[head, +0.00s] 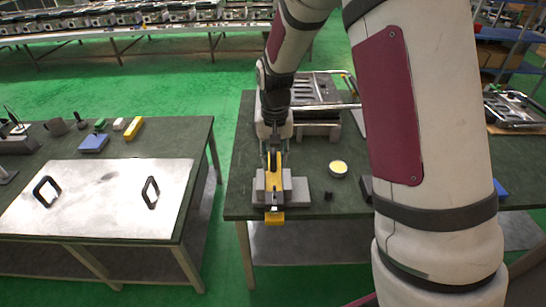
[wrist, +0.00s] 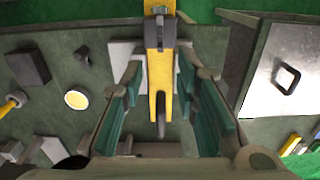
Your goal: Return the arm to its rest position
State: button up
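A yellow and dark tool (head: 274,217) rests on a grey block (head: 297,190) at the front of the right green-topped table. It also shows in the wrist view (wrist: 157,72), running up between my fingers. My gripper (head: 273,158) points down over the tool from behind. In the wrist view, my gripper (wrist: 160,75) has its green-padded fingers spread on both sides of the tool, with gaps visible, so it is open and holds nothing. My arm is stretched forward and down over the table. Where the fingertips end in depth is hard to tell.
A round yellow-topped tin (head: 338,168) and a small dark piece (head: 328,196) stand right of the block. A metal frame (head: 318,90) lies behind. A left table holds a metal plate with two black handles (head: 100,200). Green floor separates the tables.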

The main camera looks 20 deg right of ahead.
jog(key=s+r+n+t, duration=0.1)
jog(key=s+r+t, duration=0.1)
jog(key=s+r, duration=0.7)
jog(key=s+r+n+t, duration=0.15)
jog(key=s+r, duration=0.45)
jog(key=r, duration=0.6)
jog(key=s+r+n+t, duration=0.1)
jog(key=s+r+t, duration=0.1)
jog(key=s, duration=0.8)
jog(key=shift+r, duration=0.15)
